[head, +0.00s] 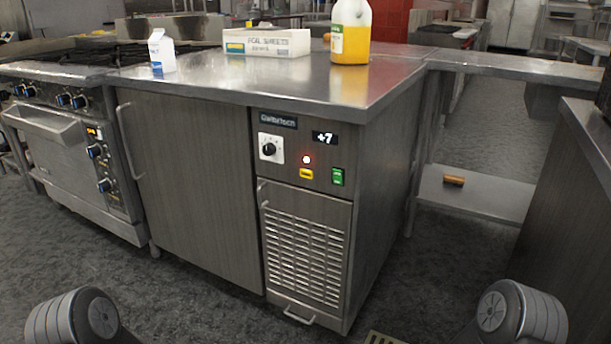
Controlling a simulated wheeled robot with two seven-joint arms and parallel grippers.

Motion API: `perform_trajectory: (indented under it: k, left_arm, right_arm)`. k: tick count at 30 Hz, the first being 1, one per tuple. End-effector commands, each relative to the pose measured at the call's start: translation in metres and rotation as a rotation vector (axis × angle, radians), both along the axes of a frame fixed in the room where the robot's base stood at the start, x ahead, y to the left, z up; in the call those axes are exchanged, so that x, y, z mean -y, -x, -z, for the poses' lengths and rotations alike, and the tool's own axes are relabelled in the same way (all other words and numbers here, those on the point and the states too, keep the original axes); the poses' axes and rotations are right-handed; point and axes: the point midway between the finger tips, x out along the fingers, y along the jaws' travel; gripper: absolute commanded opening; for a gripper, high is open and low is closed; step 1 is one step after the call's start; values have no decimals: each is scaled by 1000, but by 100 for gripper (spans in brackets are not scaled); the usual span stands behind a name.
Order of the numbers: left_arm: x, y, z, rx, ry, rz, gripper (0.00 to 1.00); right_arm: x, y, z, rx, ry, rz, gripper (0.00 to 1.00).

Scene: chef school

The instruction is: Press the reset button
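A fridge cabinet with a dark control panel (287,137) stands in the middle of the head view, under a steel counter. The panel has a black knob (269,149) on a white plate at its left and a small display (325,138) reading "+7". Below the display are a glowing red-white light (306,160), a small yellow button-like piece (306,174) and a green switch (338,177). Their labels are too small to read, so I cannot tell which is the reset button. Neither gripper shows; only rounded parts of my arms are at the bottom corners.
On the steel counter (230,85) stand a milk carton (161,52), a white box (267,43) and a bottle of orange liquid (351,30). A stove (75,140) is at the left. A dark cabinet (575,200) is at the right. The floor before the panel is clear.

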Motion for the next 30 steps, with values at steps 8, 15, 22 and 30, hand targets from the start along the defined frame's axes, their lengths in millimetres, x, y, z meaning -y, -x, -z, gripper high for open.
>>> perform_trajectory:
  k: [8,15,22,30]
  left_arm:
    - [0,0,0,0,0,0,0]
    - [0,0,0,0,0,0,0]
    - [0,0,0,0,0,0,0]
    - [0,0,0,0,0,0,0]
  right_arm:
    - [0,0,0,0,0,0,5]
    - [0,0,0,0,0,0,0]
    - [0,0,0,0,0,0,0]
    - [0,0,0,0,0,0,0]
